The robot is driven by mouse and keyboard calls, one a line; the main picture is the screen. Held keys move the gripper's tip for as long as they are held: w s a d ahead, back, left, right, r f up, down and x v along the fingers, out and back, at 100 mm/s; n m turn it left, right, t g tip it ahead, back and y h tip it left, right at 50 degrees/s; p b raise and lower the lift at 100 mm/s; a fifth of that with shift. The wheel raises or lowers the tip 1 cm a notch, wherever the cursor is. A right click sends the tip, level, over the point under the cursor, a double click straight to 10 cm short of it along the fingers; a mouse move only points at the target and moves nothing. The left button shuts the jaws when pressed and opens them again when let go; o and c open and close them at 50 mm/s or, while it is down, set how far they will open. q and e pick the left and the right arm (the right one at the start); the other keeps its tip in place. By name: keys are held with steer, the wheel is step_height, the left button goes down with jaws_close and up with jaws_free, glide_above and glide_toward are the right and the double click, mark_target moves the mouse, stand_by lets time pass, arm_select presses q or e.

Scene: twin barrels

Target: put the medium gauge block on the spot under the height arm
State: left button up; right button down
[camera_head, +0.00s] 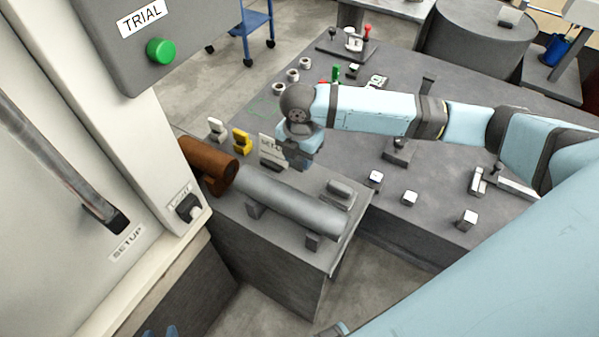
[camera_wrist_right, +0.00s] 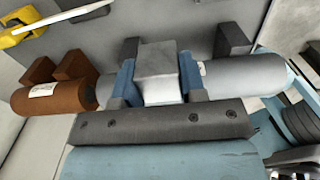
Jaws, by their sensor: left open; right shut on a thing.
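My right gripper (camera_head: 300,160) is over the barrel bench in the head view. In the right wrist view its blue fingers (camera_wrist_right: 160,82) are shut on a square metal gauge block (camera_wrist_right: 156,62), held above the grey barrel. The block is hidden in the head view, and I cannot tell its size class. Small metal blocks stand on the big grey table: one (camera_head: 375,178), another (camera_head: 409,198) and a third (camera_head: 468,219). I cannot make out the height arm or its spot for certain. My left gripper (camera_head: 160,332) barely shows at the bottom edge, open.
A brown barrel (camera_head: 208,160) and a grey barrel (camera_head: 290,203) lie in line on the bench (camera_head: 270,265). A yellow piece (camera_head: 241,140) and a white piece (camera_head: 216,128) stand behind. A panel with a green button (camera_head: 160,51) is at left. Several fixtures occupy the big table.

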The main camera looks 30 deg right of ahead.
mark_target(301, 158)
step_height(301, 158, up, 9)
steer(key=shift+f, duration=0.1)
steer(key=m, duration=0.5)
steer(key=shift+s+a+r+m+p, duration=0.1)
steer(key=shift+s+r+m+p, duration=0.1)
steer(key=shift+s+m+p, duration=0.1)
steer(key=m, duration=0.4)
steer(key=m+p, duration=0.1)
steer(key=m, duration=0.1)
steer(key=shift+s+r, duration=0.1)
steer(key=shift+s, duration=0.25)
steer(key=m, duration=0.6)
steer(key=shift+s+a+r+m+p, duration=0.15)
steer(key=shift+s+r+m+p, duration=0.05)
steer(key=shift+s+m+p, duration=0.15)
steer(key=m, duration=0.5)
steer(key=shift+s+a+m+p, duration=0.1)
steer(key=shift+s+m+p, duration=0.2)
steer(key=shift+m, duration=0.05)
steer(key=shift+r, duration=0.1)
